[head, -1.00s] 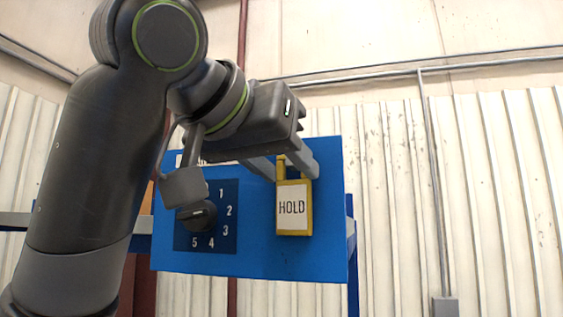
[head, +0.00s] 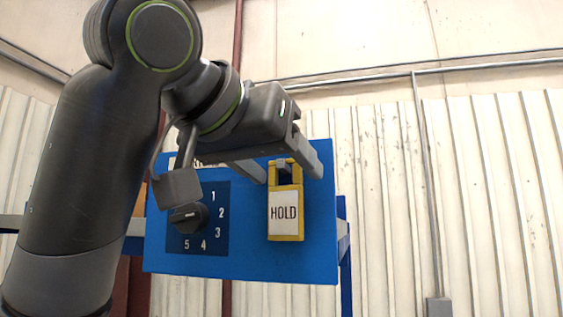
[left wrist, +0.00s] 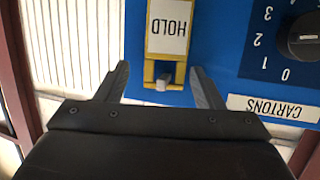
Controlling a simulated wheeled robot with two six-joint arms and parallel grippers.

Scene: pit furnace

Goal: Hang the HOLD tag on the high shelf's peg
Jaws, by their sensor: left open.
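The yellow HOLD tag (head: 284,212), with a white label, hangs upright against the blue panel (head: 310,250). Its yellow loop is around a grey peg (head: 284,165), which shows through the opening. In the left wrist view the tag (left wrist: 168,27) appears upside down, with the peg (left wrist: 162,84) in its loop. My left gripper (head: 291,177) is open, its two fingers on either side of the loop. In the left wrist view there is a gap between each finger and the tag, and nothing is held by the gripper (left wrist: 158,72). My right gripper is out of view.
A black knob (head: 188,217) with numbers around it sits left of the tag on the panel. Blue shelf posts and a grey rail stand behind. The space right of the panel is clear.

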